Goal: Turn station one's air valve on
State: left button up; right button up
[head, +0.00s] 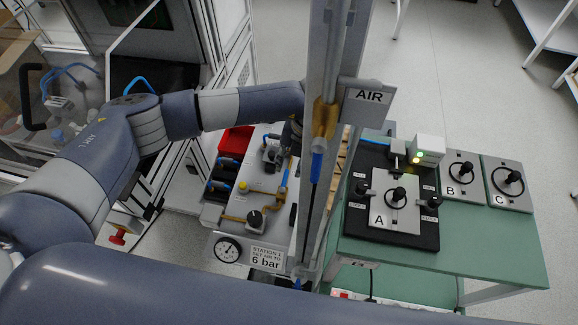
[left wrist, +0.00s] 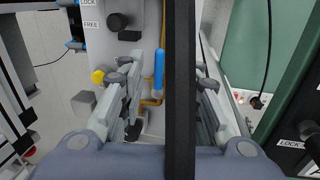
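Station one's panel (head: 238,207) is left of the grey post in the head view. A blue lever handle (head: 284,176) stands along a yellow pipe on it; a blue handle between my fingers in the left wrist view (left wrist: 159,70) looks like the same one. Another brass valve body (head: 325,118) with a blue handle (head: 317,166) is on the post by the AIR sign (head: 369,95). My left gripper (left wrist: 167,75) is open, its fingers either side of the blue handle; contact cannot be told. In the head view the post partly hides it. My right gripper is not in view.
A dark vertical bar (left wrist: 180,100) crosses the left wrist view close to the camera. A green table (head: 490,262) with fixtures A, B and C stands at right.

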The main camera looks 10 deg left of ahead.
pick_arm(q)
notch_tip(320, 180, up, 8)
jog(key=d, duration=0.1)
jog(key=shift+d, duration=0.3)
jog(key=shift+r, duration=0.1)
